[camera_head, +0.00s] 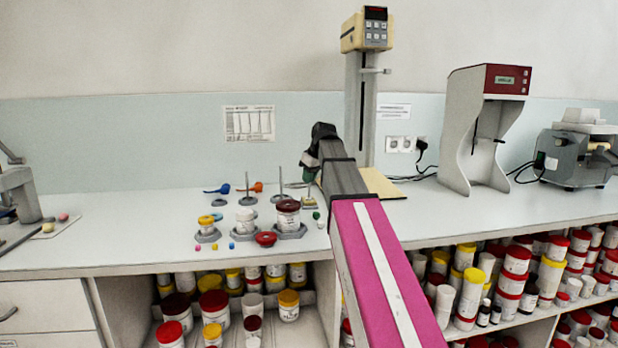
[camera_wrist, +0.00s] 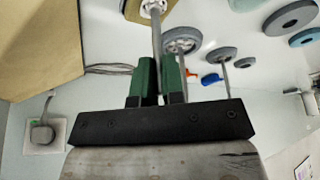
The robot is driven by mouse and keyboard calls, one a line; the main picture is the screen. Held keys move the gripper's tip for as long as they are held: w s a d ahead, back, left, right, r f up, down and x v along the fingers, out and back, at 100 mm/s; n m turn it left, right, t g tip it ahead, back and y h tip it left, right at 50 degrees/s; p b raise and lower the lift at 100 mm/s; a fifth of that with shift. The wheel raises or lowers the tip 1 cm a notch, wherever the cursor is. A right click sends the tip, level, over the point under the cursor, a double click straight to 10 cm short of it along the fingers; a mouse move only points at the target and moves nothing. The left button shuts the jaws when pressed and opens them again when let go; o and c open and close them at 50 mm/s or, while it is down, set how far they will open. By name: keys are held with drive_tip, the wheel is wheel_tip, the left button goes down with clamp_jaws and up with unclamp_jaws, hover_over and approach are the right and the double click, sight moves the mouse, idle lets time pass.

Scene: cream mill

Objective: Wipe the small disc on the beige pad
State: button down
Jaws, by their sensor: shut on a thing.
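My gripper (camera_wrist: 158,65) has green fingers closed around a thin grey rod (camera_wrist: 157,45) in the wrist view. The rod runs from the fingers to a pale, whitish head at the small beige pad (camera_wrist: 133,14) near the top edge. The small disc cannot be told apart from that head, and whether they touch is unclear. In the head view, my gripper (camera_head: 309,170) is low over the counter, just above the small beige pad (camera_head: 310,206). My arm hides part of this area.
Rod stands (camera_head: 281,199) and blue (camera_head: 217,189) and orange (camera_head: 257,187) scoops lie left of my gripper. A tall mixer (camera_head: 360,110) with a larger beige base (camera_head: 381,184) is close right.

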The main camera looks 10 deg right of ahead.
drive_tip(key=shift+s, duration=0.25)
drive_tip(key=shift+w, duration=1.2)
idle(2.1)
drive_tip(key=shift+s, duration=0.6)
drive_tip(key=shift+r, duration=0.15)
drive_tip(key=shift+r, duration=1.35)
drive_tip(key=shift+r, duration=0.1)
wheel_tip(320, 180, up, 3)
drive_tip(key=shift+f, duration=0.1)
idle(0.4)
